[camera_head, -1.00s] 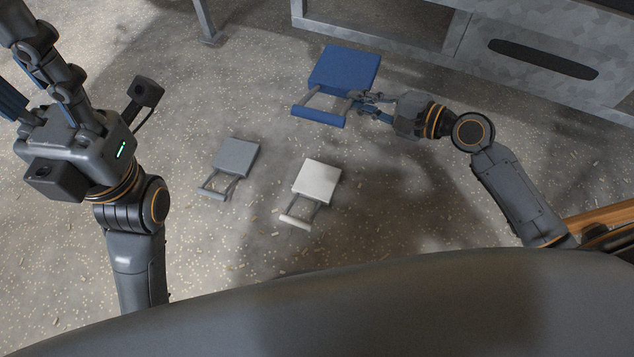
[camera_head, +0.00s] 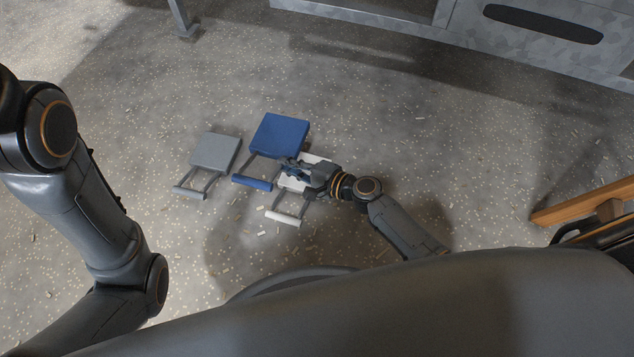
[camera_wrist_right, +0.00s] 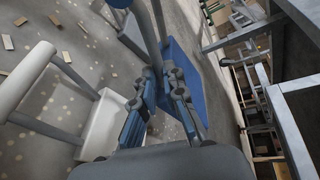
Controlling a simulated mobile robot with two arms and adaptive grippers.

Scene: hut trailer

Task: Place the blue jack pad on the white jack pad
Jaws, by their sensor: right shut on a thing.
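The blue jack pad (camera_head: 279,135) has a flat square plate and a blue bar handle on two grey rods. My right gripper (camera_head: 290,168) is shut on one of its grey handle rods. The blue pad seems held above the floor, up and left of the white jack pad (camera_head: 314,158). My right gripper covers much of the white pad; its white handle points toward me. In the right wrist view the blue pad (camera_wrist_right: 184,75) is behind the fingers (camera_wrist_right: 165,78), and the white pad (camera_wrist_right: 101,124) is lower left, apart from it. My left gripper is out of view.
A grey jack pad (camera_head: 215,150) lies on the floor just left of the blue one. A grey metal trailer frame (camera_head: 480,35) runs along the back right, and a metal leg (camera_head: 182,18) stands at the back. Open floor surrounds the pads.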

